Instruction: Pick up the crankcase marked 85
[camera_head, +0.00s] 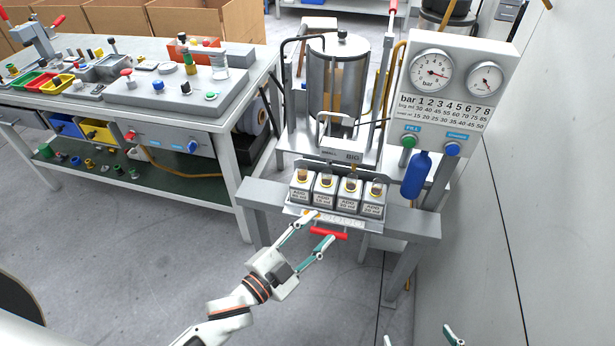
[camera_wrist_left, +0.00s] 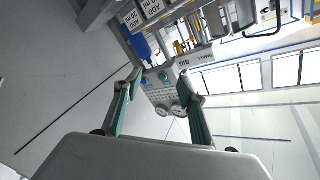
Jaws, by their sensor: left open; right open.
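I cannot make out a crankcase marked 85 in either view. My left gripper (camera_head: 315,230) is open at the front of the washer stand, with its fingertips near a red handle (camera_head: 328,233) below a row of boxes (camera_head: 325,195). I cannot tell whether it touches the handle. In the left wrist view the open fingers (camera_wrist_left: 160,80) show, with the gauge panel (camera_wrist_left: 165,98) beyond them and nothing held. Only the fingertips of my right gripper (camera_head: 421,337) show, apart, at the bottom edge of the head view.
A workbench (camera_head: 240,110) with coloured bins and small parts stands at left, with a lower shelf (camera_head: 150,180). A metal tank (camera_head: 338,80) stands on the washer stand. The gauge panel (camera_head: 450,90) and a blue bottle (camera_head: 415,175) are at right, near a wall. Floor in front is clear.

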